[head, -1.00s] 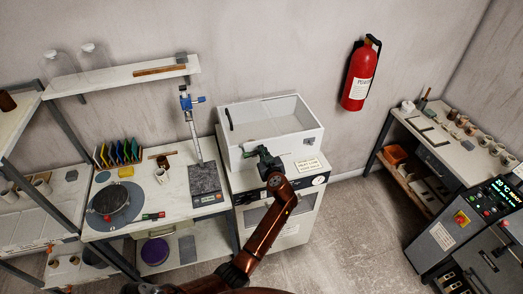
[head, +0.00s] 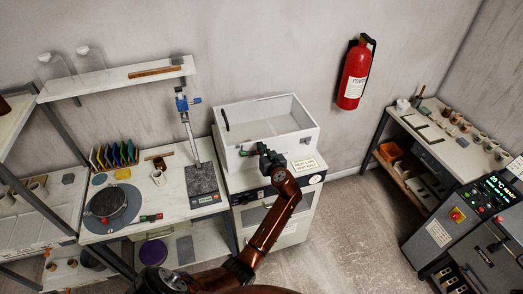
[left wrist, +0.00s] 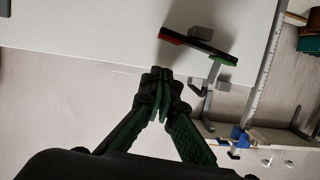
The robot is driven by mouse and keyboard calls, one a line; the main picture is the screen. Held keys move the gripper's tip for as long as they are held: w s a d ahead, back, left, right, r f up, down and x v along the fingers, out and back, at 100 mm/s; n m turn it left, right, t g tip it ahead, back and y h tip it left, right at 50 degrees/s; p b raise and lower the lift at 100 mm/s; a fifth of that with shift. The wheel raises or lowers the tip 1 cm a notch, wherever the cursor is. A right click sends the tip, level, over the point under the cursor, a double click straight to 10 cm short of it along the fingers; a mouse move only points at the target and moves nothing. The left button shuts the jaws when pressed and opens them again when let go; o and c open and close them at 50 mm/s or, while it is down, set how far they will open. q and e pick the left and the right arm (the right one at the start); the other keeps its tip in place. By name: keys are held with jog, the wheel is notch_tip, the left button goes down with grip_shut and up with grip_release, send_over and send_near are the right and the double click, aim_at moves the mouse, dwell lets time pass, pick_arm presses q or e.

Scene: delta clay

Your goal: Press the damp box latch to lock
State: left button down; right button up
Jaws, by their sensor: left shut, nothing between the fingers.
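The damp box (head: 292,140) is a white box with a pale, hollow-looking top, standing on a white cabinet by the back wall. I cannot tell whether a clear lid covers it. In the left wrist view a dark bar with a red end and a green end, likely the latch (left wrist: 200,44), lies against the box's white face (left wrist: 90,30) beside a grey block. My left gripper (left wrist: 165,88) is shut and empty, apart from that bar in the picture. In the head view my left gripper (head: 256,151) is at the box's front and hides most of the latch area.
A height gauge (head: 188,125) on a dark plate (head: 202,180) stands on the worktable left of the box. A labelled card (head: 304,164) lies on the cabinet top to the right. A fire extinguisher (head: 355,75) hangs on the wall. The floor right of the cabinet is clear.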

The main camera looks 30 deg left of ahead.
pick_arm(q)
jog(key=r+b+v, duration=0.1)
jog(key=b+v, duration=0.1)
jog(key=v, duration=0.8)
jog(key=shift+r, duration=0.2)
pick_arm(e)
jog(key=shift+s+d+f, duration=0.1)
jog(key=shift+s+f, duration=0.1)
jog(key=shift+f, duration=0.3)
jog(key=shift+s+f, duration=0.2)
jog(key=shift+f, duration=0.25)
pick_arm(q)
jog(key=shift+w+d, duration=0.1)
jog(key=shift+d, duration=0.05)
